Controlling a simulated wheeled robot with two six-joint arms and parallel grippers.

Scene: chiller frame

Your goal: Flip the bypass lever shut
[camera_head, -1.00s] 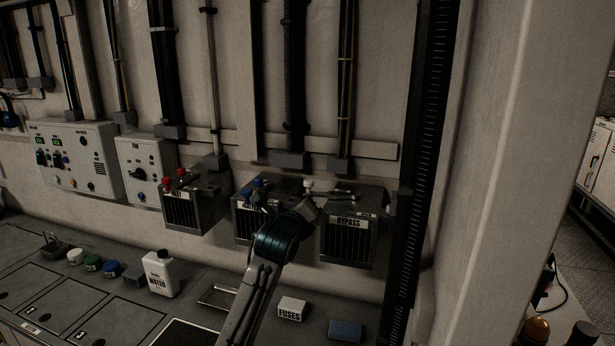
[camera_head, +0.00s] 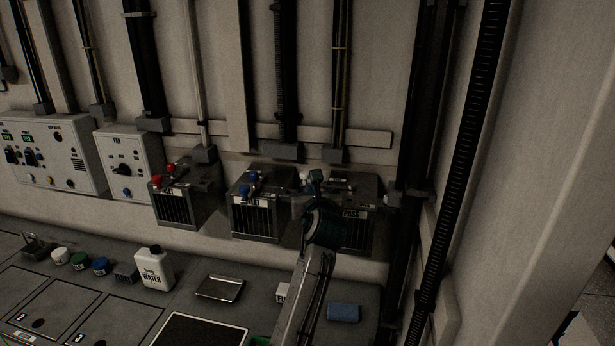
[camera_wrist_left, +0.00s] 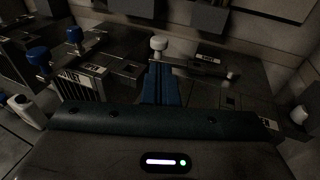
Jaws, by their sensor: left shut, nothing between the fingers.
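The bypass box (camera_head: 362,232) is a dark finned box on the wall ledge, with a white label partly covered by my left arm. On its top are a white knob (camera_head: 304,174) and a dark bar. In the left wrist view the white knob (camera_wrist_left: 158,43) stands just beyond my fingertips, and the bar (camera_wrist_left: 200,66) runs right from near it. My left gripper (camera_head: 315,176) is shut and empty, at the box's top left by the knob. Its blue fingers (camera_wrist_left: 158,72) point at the knob; I cannot tell if they touch. My right gripper is out of view.
Left of it stand a box with blue knobs (camera_head: 258,222) and one with red knobs (camera_head: 183,205). A dark vertical post (camera_head: 412,150) rises close on the right.

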